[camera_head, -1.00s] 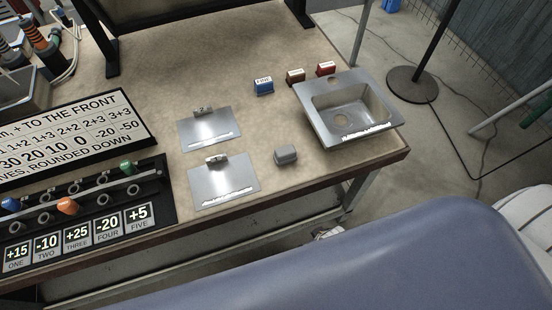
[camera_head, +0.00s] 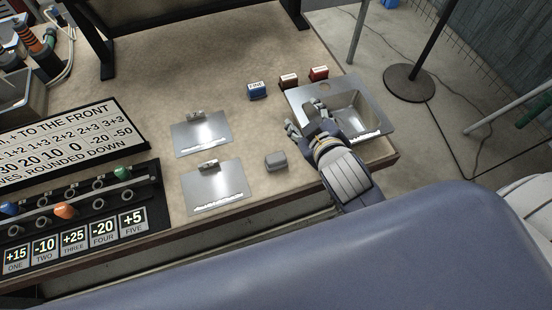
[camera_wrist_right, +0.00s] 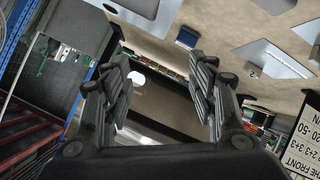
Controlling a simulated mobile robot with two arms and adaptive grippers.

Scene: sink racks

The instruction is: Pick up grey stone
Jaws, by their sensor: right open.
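The grey stone (camera_head: 276,161) is a small rounded block lying on the tan table, to the right of the lower metal plate and left of the sink. My right gripper (camera_head: 294,131) has come in from the lower right and hangs over the left part of the sink, up and to the right of the stone and apart from it. In the right wrist view my right gripper (camera_wrist_right: 165,95) has its two fingers wide apart with nothing between them. I cannot make out the stone in that view. My left gripper is not in view.
A metal sink (camera_head: 372,117) sits at the table's right edge. Two metal plates (camera_head: 187,138) (camera_head: 229,179) lie left of the stone. A black rack with pegs (camera_head: 80,200) is further left.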

